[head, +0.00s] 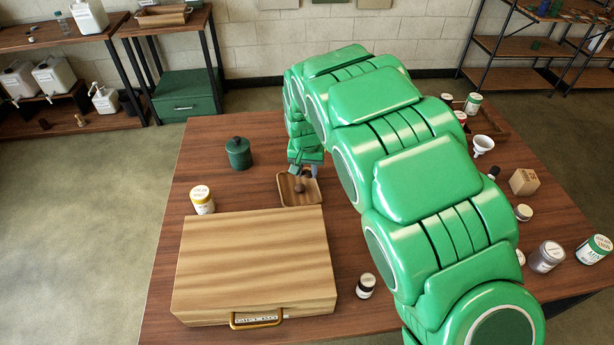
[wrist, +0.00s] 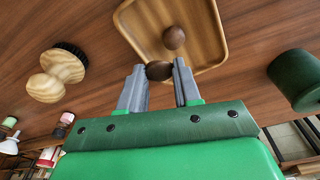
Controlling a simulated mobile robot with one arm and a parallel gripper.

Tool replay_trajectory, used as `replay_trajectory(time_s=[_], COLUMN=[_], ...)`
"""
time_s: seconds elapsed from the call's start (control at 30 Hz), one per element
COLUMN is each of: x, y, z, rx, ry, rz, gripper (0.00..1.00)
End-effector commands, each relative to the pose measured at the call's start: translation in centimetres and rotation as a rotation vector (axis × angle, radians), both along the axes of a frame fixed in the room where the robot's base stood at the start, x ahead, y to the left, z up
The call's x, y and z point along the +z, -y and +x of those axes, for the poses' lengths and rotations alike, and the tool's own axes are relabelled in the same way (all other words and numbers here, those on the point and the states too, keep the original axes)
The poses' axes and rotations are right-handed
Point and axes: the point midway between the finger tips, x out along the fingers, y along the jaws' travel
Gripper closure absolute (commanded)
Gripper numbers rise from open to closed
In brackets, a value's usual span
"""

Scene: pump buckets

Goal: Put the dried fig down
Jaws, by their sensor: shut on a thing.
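My gripper (wrist: 160,75) is shut on the dried fig (wrist: 159,71), a small dark brown lump between its fingertips in the wrist view. The fig overlaps the near rim of a shallow wooden tray (wrist: 205,55) in that view; whether it touches the tray I cannot tell. A second round brown piece (wrist: 174,37) lies in the tray. In the head view the tray (head: 288,198) sits on the table behind the wooden case, with a brown piece (head: 299,187) in it. My gripper (head: 302,172) is at the tray's far edge there, small and partly hidden.
A wooden case (head: 250,265) fills the table's front left. A dark green canister (head: 238,153) and a yellow-lidded jar (head: 202,200) stand left of the tray. A wooden brush (wrist: 50,80) shows in the wrist view. My arm covers the table's middle right. Small jars (head: 366,285) stand around it.

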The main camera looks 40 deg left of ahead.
Motion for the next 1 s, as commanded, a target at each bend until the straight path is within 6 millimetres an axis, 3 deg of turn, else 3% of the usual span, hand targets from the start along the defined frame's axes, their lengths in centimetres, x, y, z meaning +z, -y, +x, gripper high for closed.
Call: replay_trajectory(time_s=[0.3,0.87,0.9,1.0], x=[-3.4,-4.1,-4.0,-4.0], y=[-0.3,-0.3,-0.3,-0.3], z=[0.2,0.3,0.3,0.3], rx=[-0.001,0.0,0.0,0.0], ry=[-0.001,0.0,0.0,0.0], rz=[0.0,0.0,0.0,0.0], gripper=[0.95,0.95,0.61,0.46])
